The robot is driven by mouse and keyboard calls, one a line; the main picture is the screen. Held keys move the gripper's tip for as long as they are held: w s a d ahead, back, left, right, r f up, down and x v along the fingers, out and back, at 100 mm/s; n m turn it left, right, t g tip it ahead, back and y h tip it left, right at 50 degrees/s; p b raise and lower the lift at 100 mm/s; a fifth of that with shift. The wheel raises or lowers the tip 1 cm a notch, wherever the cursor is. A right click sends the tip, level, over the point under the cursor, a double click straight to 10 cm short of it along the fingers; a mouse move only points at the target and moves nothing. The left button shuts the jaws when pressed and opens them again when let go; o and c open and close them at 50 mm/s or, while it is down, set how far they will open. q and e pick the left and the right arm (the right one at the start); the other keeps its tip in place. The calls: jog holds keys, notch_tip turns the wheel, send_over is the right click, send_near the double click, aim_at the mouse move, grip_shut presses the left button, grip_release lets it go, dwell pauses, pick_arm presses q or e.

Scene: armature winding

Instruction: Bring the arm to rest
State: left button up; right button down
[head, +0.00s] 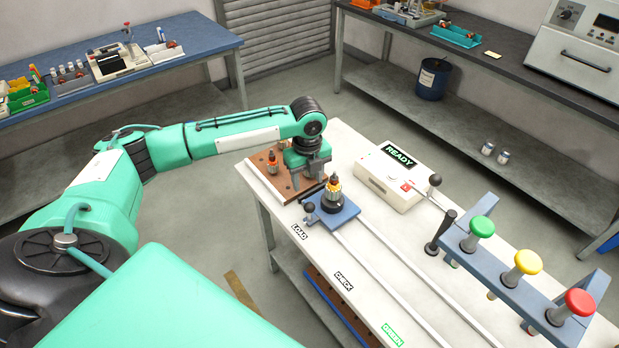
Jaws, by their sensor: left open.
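My left arm reaches in from the left, and its gripper (307,176) points down over the brown board (285,188) on the white table. It is open, and I see nothing between its fingers. An armature with orange windings (333,189) stands upright on a blue carriage (345,215) near the LOAD label, just right of the gripper. Another orange armature (272,163) stands on the brown board, left of the gripper. The gripper hides part of the board. My right gripper is not in view.
A tester box (394,186) reading READY, with a lever (434,182), stands behind the carriage. Rails run toward the front right. A blue rack (505,290) carries green (482,227), yellow (528,261) and red (579,302) knobs. Benches stand at the back left and right.

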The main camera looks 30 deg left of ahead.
pick_arm(q)
jog(key=s+d+f+n+t+h, duration=0.1)
jog(key=s+d+f+n, duration=0.25)
jog(key=s+d, duration=0.45)
jog(key=s+d+f+n+t+h, duration=0.1)
jog(key=s+d+f+n+h, duration=0.3)
jog(key=d, duration=0.7)
jog(key=s+f+n+t+y, duration=0.1)
jog(key=s+n+y, duration=0.1)
jog(key=s+n, duration=0.5)
jog(key=s+a+n+y, duration=0.3)
jog(key=s+a+n, duration=0.45)
jog(key=s, duration=0.25)
notch_tip(320, 180, down, 32)
jog(key=s, duration=0.1)
jog(key=s+a+f+g, duration=0.1)
jog(key=s+a+f, duration=0.1)
jog(key=s+f, duration=0.7)
jog(key=s+a+f+g, duration=0.1)
jog(key=s+a+f, duration=0.1)
jog(key=s+f, duration=0.7)
jog(key=shift+s+f, duration=0.3)
jog(key=shift+s, duration=0.3)
